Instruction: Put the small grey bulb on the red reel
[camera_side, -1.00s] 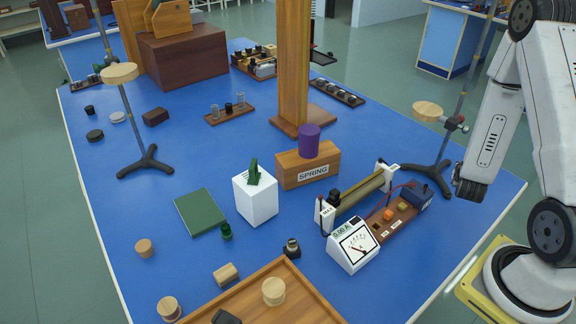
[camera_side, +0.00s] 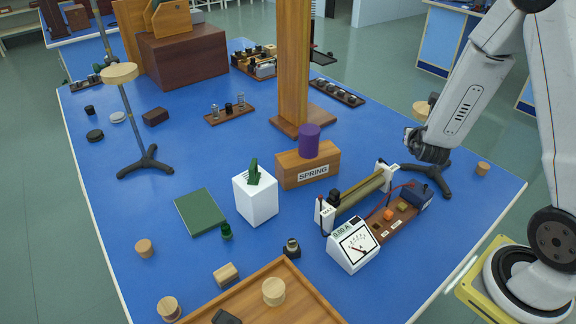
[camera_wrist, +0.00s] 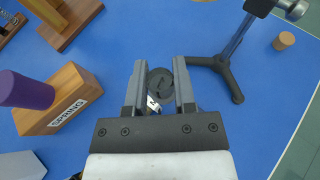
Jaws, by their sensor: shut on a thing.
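My gripper (camera_side: 413,140) is at the right of the blue bench, in front of the right stand. In the wrist view its two fingers (camera_wrist: 160,90) are shut on a small dark grey round thing (camera_wrist: 160,82). A small white label marked with a digit shows below it. I cannot tell whether this held thing is the small grey bulb. In the side view the gripper hides it. I make out no red reel in either view.
The spring box (camera_side: 310,170) carries a purple cylinder (camera_side: 309,140). The meter (camera_side: 352,246) and a wired board (camera_side: 402,222) stand below my gripper. A cork-coloured cylinder (camera_side: 483,169) stands near the right edge. The left stand (camera_side: 145,160) is far off. Blue bench is bare around (front right).

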